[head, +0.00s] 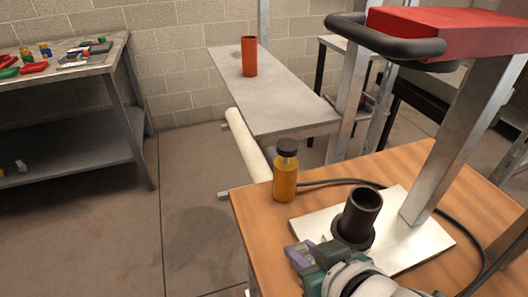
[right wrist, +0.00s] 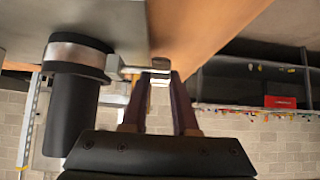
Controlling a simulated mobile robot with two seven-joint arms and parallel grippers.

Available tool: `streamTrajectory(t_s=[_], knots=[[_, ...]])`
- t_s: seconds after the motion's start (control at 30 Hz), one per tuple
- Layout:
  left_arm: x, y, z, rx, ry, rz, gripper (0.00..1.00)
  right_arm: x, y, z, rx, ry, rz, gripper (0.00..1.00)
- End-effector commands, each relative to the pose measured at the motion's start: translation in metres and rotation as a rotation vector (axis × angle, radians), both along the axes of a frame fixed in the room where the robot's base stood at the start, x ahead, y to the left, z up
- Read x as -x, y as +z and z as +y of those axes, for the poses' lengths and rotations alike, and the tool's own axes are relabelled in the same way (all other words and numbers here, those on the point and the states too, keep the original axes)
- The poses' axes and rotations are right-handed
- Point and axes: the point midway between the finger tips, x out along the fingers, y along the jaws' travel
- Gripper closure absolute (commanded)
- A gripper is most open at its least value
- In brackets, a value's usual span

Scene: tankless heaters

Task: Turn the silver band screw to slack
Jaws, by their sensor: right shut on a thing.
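A black pipe (head: 362,208) stands on a pale plate on the wooden bench. In the right wrist view the black pipe (right wrist: 70,120) has a silver band (right wrist: 78,54) around it. The silver band screw (right wrist: 160,78) sticks out beside the band, with its end between my fingertips. My right gripper (right wrist: 160,82) is shut on this screw; in the head view the gripper (head: 308,252) is low beside the pipe, and it hides the band and the screw there. My left gripper is not in view.
An amber bottle with a black cap (head: 285,172) stands at the bench's left corner. A black cable (head: 335,181) runs behind the pipe. A metal post (head: 455,140) and a red box with a black handle (head: 450,32) rise at the right. The pale plate (head: 425,240) has bare room.

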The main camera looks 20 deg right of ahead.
Motion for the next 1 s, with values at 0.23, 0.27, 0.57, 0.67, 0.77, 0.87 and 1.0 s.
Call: streamTrajectory(t_s=[0.23,0.27,0.57,0.67,0.77,0.87,1.0], knots=[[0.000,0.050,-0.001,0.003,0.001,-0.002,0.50,-0.007,0.011,0.000,0.009,0.001,0.231,1.00],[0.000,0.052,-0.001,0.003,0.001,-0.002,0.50,-0.008,0.010,0.000,0.009,0.001,0.259,1.00],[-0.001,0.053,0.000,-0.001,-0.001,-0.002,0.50,-0.013,0.003,0.001,0.016,0.001,0.523,1.00],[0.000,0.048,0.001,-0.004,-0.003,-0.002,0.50,-0.015,0.001,0.002,0.018,0.002,0.596,1.00],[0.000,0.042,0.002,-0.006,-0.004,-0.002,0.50,-0.016,0.000,0.002,0.020,0.001,0.658,1.00],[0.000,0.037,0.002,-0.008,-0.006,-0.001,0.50,-0.016,0.000,0.001,0.023,0.002,0.708,1.00],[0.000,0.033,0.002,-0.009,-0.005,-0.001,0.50,-0.016,0.000,0.001,0.024,0.001,0.759,1.00]])
